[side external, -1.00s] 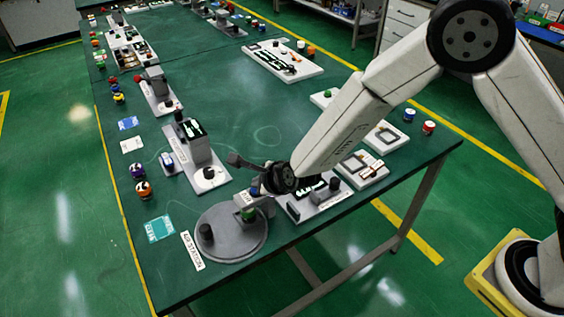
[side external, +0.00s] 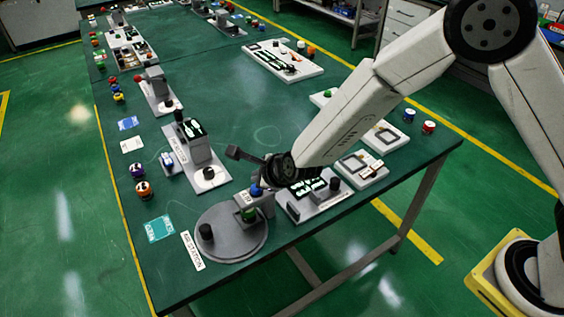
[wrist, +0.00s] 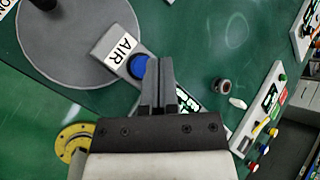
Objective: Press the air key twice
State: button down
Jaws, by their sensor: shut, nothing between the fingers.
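The air key is a blue round button (wrist: 138,67) on a grey block beside a white AIR label (wrist: 120,49). In the side view the blue button (side external: 256,190) tops the block at the edge of the round grey plate (side external: 232,243). My gripper (wrist: 158,60) is shut and empty. In the wrist view its fingertips appear just right of the button, close to it. In the side view the gripper's dark wrist is above and right of the button; the fingers are hard to make out. I cannot tell the exact height gap.
A black knob (side external: 206,232) stands on the round plate, with an AIR STATION label (side external: 192,251) beside it. A panel with a lit display (side external: 318,190) lies right of the button. The table middle is clear.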

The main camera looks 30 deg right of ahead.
jog(key=shift+r, duration=2.3)
dwell(1.0)
jog(key=shift+r, duration=1.9)
jog(key=shift+f, duration=0.25)
jog(key=shift+f, duration=4.2)
jog(key=shift+f, duration=0.25)
